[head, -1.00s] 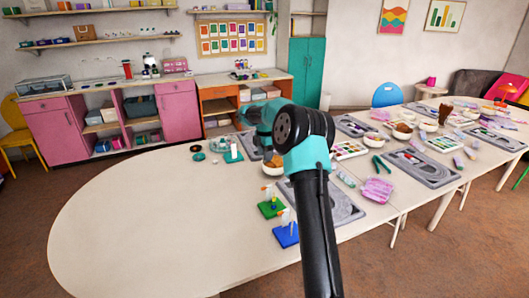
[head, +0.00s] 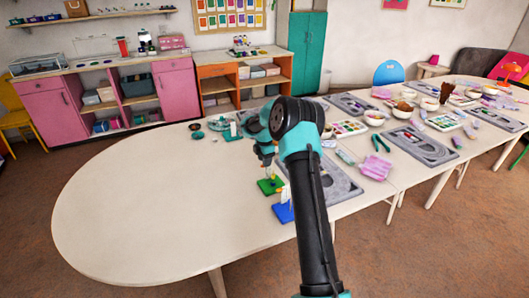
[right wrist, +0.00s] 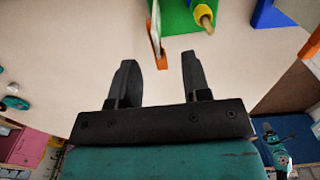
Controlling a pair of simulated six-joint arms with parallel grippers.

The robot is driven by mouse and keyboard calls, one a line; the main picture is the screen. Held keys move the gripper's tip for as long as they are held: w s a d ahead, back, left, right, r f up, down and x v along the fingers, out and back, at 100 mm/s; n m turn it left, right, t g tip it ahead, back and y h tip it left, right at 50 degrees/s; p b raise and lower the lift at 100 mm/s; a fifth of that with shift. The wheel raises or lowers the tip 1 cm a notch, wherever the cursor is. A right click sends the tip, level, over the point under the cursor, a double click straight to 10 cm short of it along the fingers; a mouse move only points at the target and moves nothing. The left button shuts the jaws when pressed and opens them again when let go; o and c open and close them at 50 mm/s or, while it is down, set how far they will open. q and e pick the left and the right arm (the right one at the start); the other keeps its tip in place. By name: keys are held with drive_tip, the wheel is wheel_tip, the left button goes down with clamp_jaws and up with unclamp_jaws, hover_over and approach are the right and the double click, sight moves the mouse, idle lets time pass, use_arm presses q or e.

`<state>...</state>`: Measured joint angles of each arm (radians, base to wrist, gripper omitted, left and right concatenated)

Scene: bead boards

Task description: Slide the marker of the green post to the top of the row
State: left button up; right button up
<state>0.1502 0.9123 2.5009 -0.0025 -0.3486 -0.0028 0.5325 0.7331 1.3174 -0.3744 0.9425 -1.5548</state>
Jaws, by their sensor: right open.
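The green base (head: 270,186) of the green post stands on the table, just below my right gripper (head: 267,165) in the head view. In the right wrist view, the green base (right wrist: 178,18) is at the top edge, with a yellow peg-like part (right wrist: 204,16) on it. A thin white piece with an orange edge (right wrist: 156,38), which looks like the marker, reaches between my open right fingertips (right wrist: 158,62), apparently not gripped. The post is mostly hidden by the gripper in the head view.
A blue base (head: 284,212) with a white piece above it stands close by, nearer the table's front edge. A grey tray (head: 340,183) lies to the right. Small teal items (head: 218,123) lie behind. The table's left part is clear.

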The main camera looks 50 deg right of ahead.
drive_tip(key=shift+f, duration=0.9)
clamp_jaws()
drive_tip(key=shift+f, duration=1)
drive_tip(key=shift+c, duration=0.2)
unclamp_jaws()
drive_tip(key=shift+r, duration=0.1)
